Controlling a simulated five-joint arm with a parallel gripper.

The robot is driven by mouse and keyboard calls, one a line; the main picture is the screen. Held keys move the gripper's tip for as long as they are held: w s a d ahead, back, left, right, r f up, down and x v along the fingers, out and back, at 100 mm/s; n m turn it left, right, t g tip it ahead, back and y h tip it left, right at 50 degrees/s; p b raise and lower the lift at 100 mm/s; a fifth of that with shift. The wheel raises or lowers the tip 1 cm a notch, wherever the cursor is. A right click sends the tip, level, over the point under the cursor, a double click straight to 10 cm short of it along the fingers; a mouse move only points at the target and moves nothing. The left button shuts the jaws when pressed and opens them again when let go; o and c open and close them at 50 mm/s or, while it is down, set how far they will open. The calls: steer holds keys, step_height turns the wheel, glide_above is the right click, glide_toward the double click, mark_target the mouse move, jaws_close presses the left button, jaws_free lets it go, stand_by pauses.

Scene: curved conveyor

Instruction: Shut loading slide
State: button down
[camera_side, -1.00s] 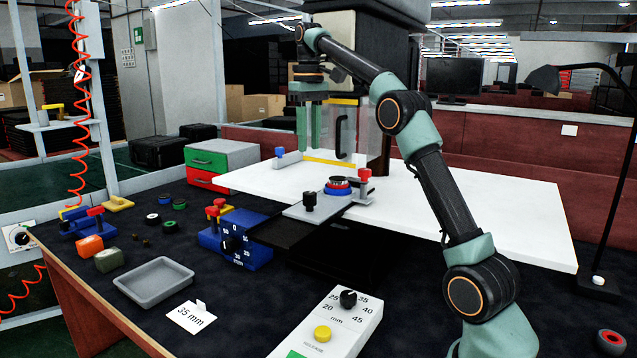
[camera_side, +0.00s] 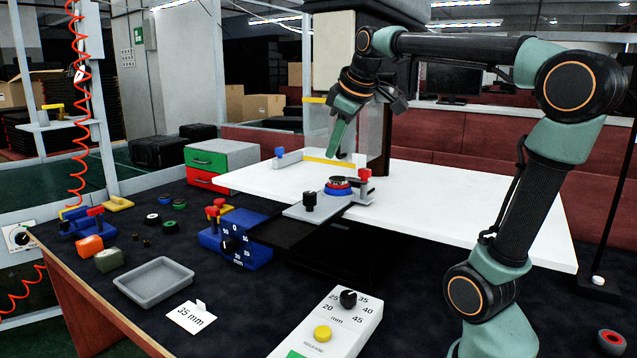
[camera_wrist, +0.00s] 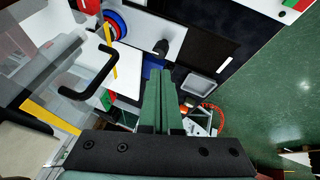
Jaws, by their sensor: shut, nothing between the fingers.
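The loading slide is a light grey plate (camera_side: 322,208) with an upright black knob (camera_side: 309,200), seen at the front edge of the white table, above a black track (camera_side: 277,232). A round red and blue part (camera_side: 338,188) sits at its back end beside a red-topped clamp (camera_side: 364,176). My gripper (camera_side: 336,150) is shut and empty, tilted above the table behind the slide, apart from it. In the wrist view my green fingers (camera_wrist: 165,85) lie together, with the black knob (camera_wrist: 160,47) and grey plate (camera_wrist: 148,30) beyond their tips.
A clear guard (camera_side: 318,125) with yellow edging stands behind my gripper; its black handle (camera_wrist: 88,72) shows in the wrist view. A blue dial block (camera_side: 235,240) stands left of the track. A grey tray (camera_side: 153,282) and control box (camera_side: 330,322) are in front. The white table's right side (camera_side: 480,210) is clear.

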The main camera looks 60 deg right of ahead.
steer(key=s+d+f+m+h, duration=0.1)
steer(key=s+d+f+h, duration=0.1)
steer(key=s+d+f, duration=0.4)
glide_toward(360, 201)
steer(key=f, duration=0.1)
steer(key=w+a+f, duration=0.1)
steer(key=f, duration=0.1)
steer(key=w+f, duration=0.1)
steer(key=shift+a+f, duration=0.25)
steer(key=shift+f, duration=0.15)
steer(key=shift+w+d, duration=0.25)
steer(key=shift+d, duration=0.9)
steer(key=shift+w+d, duration=0.2)
steer(key=shift+d, duration=0.65)
steer(key=shift+g+h, duration=0.3)
steer(key=shift+d, duration=2.5)
